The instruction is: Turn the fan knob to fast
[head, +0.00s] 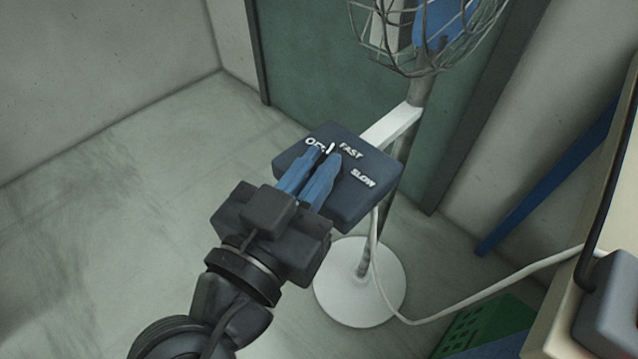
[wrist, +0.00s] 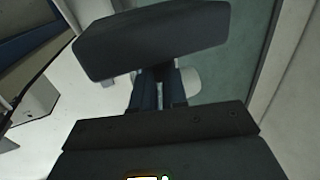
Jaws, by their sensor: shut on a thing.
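The dark control box (head: 355,190) is fixed by a white bracket to the fan's pole. Its top face carries white labels: OFF at left, partly covered by my fingers, FAST at the top and SLOW at right. My gripper (head: 326,156) has its blue fingers on the box face, shut on the fan knob (head: 330,148). Only a small white pointer mark of the knob shows between the fingertips, lying between OFF and FAST. The rest of the knob is hidden. In the wrist view the box (wrist: 150,42) hides the fingertips.
The fan's wire cage (head: 425,35) is above the box and its round white base (head: 360,285) is on the floor. A white cable (head: 480,285) runs from the box to the right. A green crate (head: 485,325) and a bench edge are at lower right. The floor at left is clear.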

